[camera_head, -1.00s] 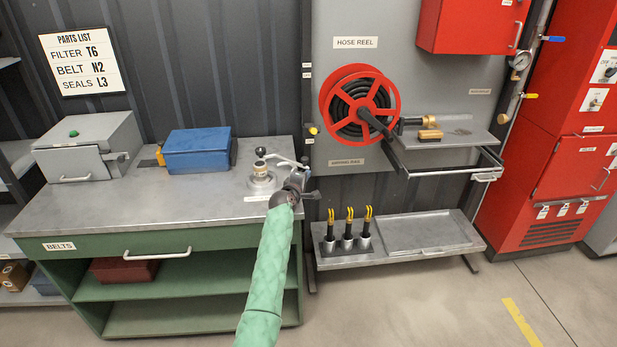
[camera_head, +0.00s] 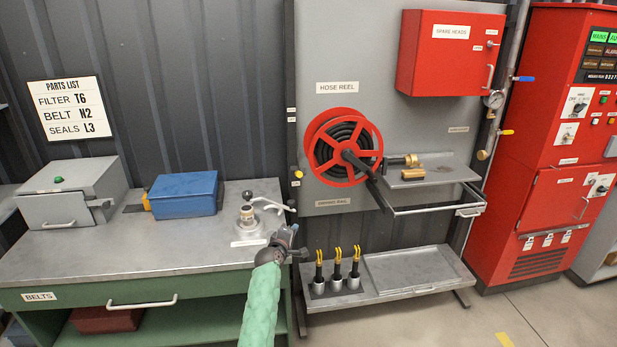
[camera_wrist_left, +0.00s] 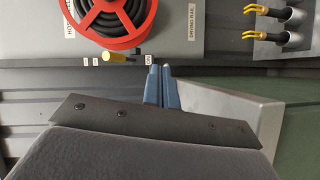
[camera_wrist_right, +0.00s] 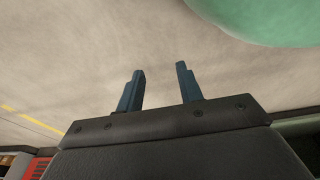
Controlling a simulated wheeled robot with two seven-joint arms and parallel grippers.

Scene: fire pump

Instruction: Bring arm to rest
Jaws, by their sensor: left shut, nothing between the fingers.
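My left arm, in a green sleeve, reaches up from the bottom middle of the head view. My left gripper (camera_head: 290,232) is at the right front edge of the workbench. In the left wrist view its blue fingers (camera_wrist_left: 163,72) are together with nothing between them, in front of the dark wall and beside the bench edge. My right gripper (camera_wrist_right: 160,85) shows only in the right wrist view; its blue fingers stand apart and empty over the bare concrete floor. A green sleeve shows at the top right there.
The workbench (camera_head: 100,240) carries a grey box (camera_head: 68,190), a blue box (camera_head: 183,194) and a small clamp fixture (camera_head: 248,218). A red hose reel (camera_head: 343,147), a low rack (camera_head: 410,275) with yellow-topped tools and a red cabinet (camera_head: 545,190) stand right. Floor in front is clear.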

